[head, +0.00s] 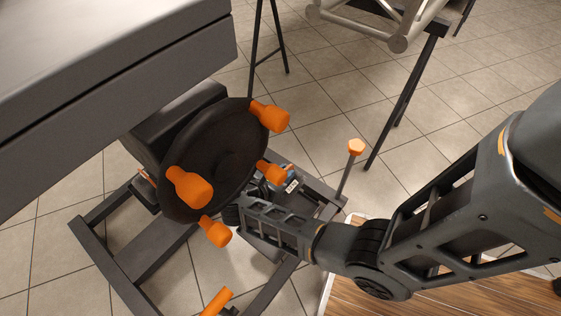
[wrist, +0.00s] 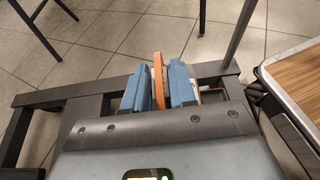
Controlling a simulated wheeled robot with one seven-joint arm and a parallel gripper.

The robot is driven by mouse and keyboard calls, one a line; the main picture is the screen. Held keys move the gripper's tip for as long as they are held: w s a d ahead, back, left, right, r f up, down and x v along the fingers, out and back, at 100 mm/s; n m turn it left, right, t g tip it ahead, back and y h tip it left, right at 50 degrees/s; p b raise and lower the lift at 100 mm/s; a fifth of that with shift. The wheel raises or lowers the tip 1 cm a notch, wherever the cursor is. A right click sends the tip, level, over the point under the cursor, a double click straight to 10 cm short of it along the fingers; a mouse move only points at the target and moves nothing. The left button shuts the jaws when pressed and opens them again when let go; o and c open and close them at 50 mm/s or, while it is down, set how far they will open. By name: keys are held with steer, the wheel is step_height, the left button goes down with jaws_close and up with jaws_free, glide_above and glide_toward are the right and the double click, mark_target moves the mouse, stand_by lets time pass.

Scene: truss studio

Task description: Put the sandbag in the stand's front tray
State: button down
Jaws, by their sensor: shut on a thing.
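My gripper (wrist: 158,88) has blue fingers and is shut on a thin upright orange piece (wrist: 158,80). Only this edge shows between the fingers; I cannot tell whether it is part of the sandbag. In the head view my gripper (head: 283,180) is low beside the stand, partly hidden by the black disc and my own arm. The stand's dark frame (head: 110,262) lies on the tiled floor, and its bars also show in the wrist view (wrist: 60,97). No whole sandbag can be made out. The front tray cannot be clearly told from the frame.
A black disc (head: 225,150) with several orange knobs stands close to my gripper. An orange-topped post (head: 354,160) rises right of it. A big grey box (head: 110,80) fills the upper left. A wooden surface (wrist: 297,82) with a pale edge lies at right.

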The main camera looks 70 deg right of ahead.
mark_target(285, 199)
steer(key=a+f, duration=0.1)
steer(key=s+a+f, duration=0.1)
steer(key=a, duration=0.1)
steer(key=s+a+b, duration=0.1)
steer(key=shift+s+a+f, duration=0.15)
steer(key=shift+f, duration=0.25)
steer(key=shift+f+b, duration=0.95)
steer(key=shift+f, duration=1.1)
steer(key=shift+f, duration=0.1)
steer(key=c, duration=0.9)
jaws_free()
steer(key=shift+s, duration=0.1)
steer(key=v, duration=0.7)
steer(key=shift+a, duration=0.3)
